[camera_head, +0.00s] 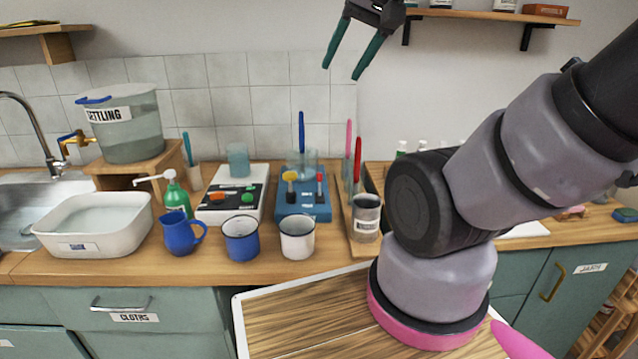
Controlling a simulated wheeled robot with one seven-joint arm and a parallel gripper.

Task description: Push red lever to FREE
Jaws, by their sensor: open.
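A small red lever (320,182) stands up on the front right of a blue device (302,208) at the back middle of the counter. The markings by the lever are too small to read. A clear beaker (302,162) with a tall blue stick sits on top of the device, behind the lever. My gripper (342,72) is high at the top of the view, above the counter. Its two dark green fingers are apart and empty, well clear of the lever.
A blue mug (241,240) and a white mug (297,238) stand in front of the devices. A metal jar (365,222) with a red-handled tool behind it stands to the right. A white device (233,200) with coloured buttons is to the left. A wall shelf (490,14) is upper right.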

